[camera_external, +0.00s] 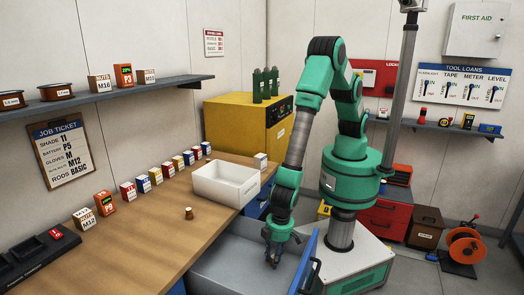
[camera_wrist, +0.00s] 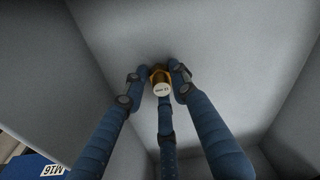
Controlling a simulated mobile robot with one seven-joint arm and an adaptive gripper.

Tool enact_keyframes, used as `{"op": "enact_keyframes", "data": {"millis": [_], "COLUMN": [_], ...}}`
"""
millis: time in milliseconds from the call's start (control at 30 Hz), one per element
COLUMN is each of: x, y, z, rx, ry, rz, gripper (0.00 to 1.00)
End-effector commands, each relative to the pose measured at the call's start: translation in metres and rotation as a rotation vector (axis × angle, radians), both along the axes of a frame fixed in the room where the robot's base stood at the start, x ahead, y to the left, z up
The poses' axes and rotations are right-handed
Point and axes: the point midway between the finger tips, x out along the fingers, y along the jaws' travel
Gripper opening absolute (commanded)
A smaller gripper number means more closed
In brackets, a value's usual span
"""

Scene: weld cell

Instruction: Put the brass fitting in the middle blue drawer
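A brass fitting (camera_wrist: 159,73) with a pale, lettered round end shows between my fingertips in the wrist view. My gripper (camera_wrist: 160,80) has several blue fingers closed in around the fitting. In the external view my gripper (camera_external: 273,258) points down inside a pulled-out, blue-fronted drawer (camera_external: 225,265) with a grey inside. The fitting is too small to make out there. This drawer sits between other blue fronts under the bench, so it looks like the middle one. Whether the fitting touches the drawer floor is unclear.
A small brass-coloured piece (camera_external: 188,213) stands on the wooden bench (camera_external: 150,240). A white bin (camera_external: 225,185) and a row of small boxes (camera_external: 143,184) stand farther back. The drawer's walls rise close around my gripper. The drawer floor near it looks clear.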

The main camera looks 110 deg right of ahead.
Motion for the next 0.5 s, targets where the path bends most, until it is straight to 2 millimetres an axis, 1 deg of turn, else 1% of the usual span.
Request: {"op": "enact_keyframes", "data": {"millis": [33,67,500], "x": [0.0001,0.0001,0.0003], "y": [0.0001,0.0001,0.0002], "z": [0.0004,0.0005,0.0034], "rx": [0.0,0.0,0.001], "ry": [0.0,0.0,0.0], "rz": [0.0,0.0,0.0], "gripper": [0.4,0.43,0.43]}}
